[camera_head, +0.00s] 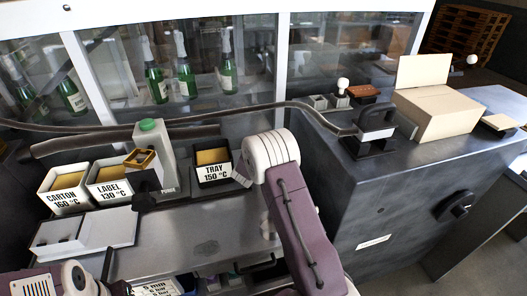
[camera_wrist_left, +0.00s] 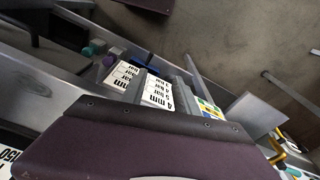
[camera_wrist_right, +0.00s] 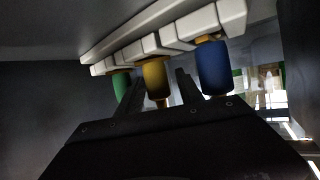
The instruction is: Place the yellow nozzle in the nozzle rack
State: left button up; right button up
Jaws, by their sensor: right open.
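In the right wrist view, the yellow nozzle (camera_wrist_right: 156,78) hangs upright in the white nozzle rack (camera_wrist_right: 160,35), between a green nozzle (camera_wrist_right: 121,85) and a blue nozzle (camera_wrist_right: 214,68). The open fingers of my right gripper (camera_wrist_right: 160,95) stand on either side of the yellow nozzle, with gaps visible. In the head view, my right gripper and the rack are hidden. In the left wrist view, my left gripper (camera_wrist_left: 160,88) has its fingers apart, with nothing held between them; white cards reading "4 mm" (camera_wrist_left: 158,92) show behind them.
On the bench in the head view stand bins labelled CARTON (camera_head: 67,196), LABEL (camera_head: 110,186) and TRAY (camera_head: 212,174). A grey cabinet (camera_head: 400,205) fills the right, with an open carton (camera_head: 436,112) on top.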

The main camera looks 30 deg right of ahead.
jog(key=shift+a+r, duration=0.15)
jog(key=shift+r, duration=0.2)
jog(key=v, duration=1.1)
jog(key=shift+s+a+p, duration=0.15)
jog(key=shift+s+p, duration=0.25)
